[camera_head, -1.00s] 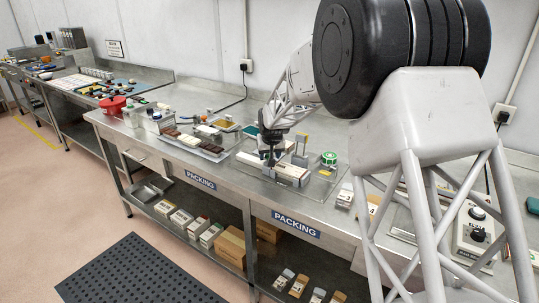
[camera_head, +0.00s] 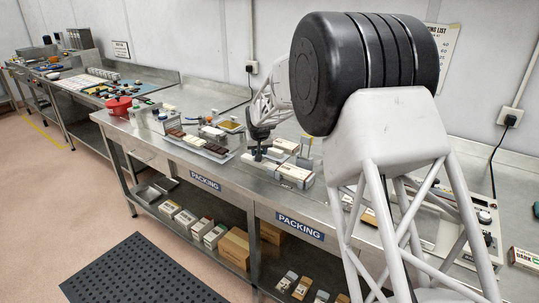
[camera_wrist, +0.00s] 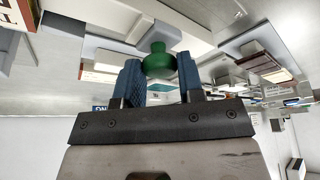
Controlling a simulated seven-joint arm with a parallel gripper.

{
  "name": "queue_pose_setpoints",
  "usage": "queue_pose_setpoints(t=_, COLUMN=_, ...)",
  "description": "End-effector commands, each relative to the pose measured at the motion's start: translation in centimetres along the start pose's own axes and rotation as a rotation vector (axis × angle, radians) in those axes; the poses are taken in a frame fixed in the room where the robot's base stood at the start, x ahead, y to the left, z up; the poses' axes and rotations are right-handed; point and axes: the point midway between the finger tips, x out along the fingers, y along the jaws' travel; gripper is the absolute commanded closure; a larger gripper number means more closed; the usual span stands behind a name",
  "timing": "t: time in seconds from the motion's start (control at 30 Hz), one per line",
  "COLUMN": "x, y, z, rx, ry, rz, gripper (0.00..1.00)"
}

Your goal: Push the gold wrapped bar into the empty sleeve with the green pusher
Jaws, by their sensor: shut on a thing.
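My gripper (camera_wrist: 160,88) has blue fingers, standing on both sides of the green pusher (camera_wrist: 158,62), whose round green knob shows between them in the wrist view. The gripper is shut on it. In the head view my gripper (camera_head: 258,155) is small, over the packing bench just left of a white and brown carton-like sleeve (camera_head: 295,176). I cannot tell whether that sleeve is empty. The pusher's lower end and its contact with anything are not clear. I cannot pick out the gold wrapped bar with certainty.
A tray with dark and pale bars (camera_head: 200,146) lies left of my gripper on the steel bench. A red pot (camera_head: 118,105) stands farther left. A control box (camera_head: 475,230) is at the right. A grey block (camera_wrist: 150,32) shows behind the knob.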

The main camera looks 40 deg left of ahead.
Motion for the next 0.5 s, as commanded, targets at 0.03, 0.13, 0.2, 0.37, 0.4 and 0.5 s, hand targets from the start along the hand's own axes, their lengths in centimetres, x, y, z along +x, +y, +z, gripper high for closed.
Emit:
queue_pose_setpoints(t=0.03, x=0.5, y=-1.0, z=-0.8, rx=-0.002, ry=0.000, rz=-0.001, gripper=1.00)
queue_pose_setpoints(t=0.13, x=1.0, y=-2.5, z=-2.2, rx=-0.001, ry=0.000, rz=-0.001, gripper=1.00)
queue_pose_setpoints(t=0.2, x=1.4, y=-3.5, z=-3.1, rx=-0.001, ry=0.000, rz=-0.001, gripper=1.00)
queue_pose_setpoints(t=0.37, x=1.8, y=-4.9, z=-4.5, rx=0.000, ry=0.001, rz=-0.001, gripper=1.00)
queue_pose_setpoints(t=0.4, x=1.9, y=-5.1, z=-4.7, rx=0.000, ry=0.001, rz=0.000, gripper=1.00)
queue_pose_setpoints(t=0.5, x=2.1, y=-5.4, z=-5.0, rx=0.000, ry=0.000, rz=0.000, gripper=1.00)
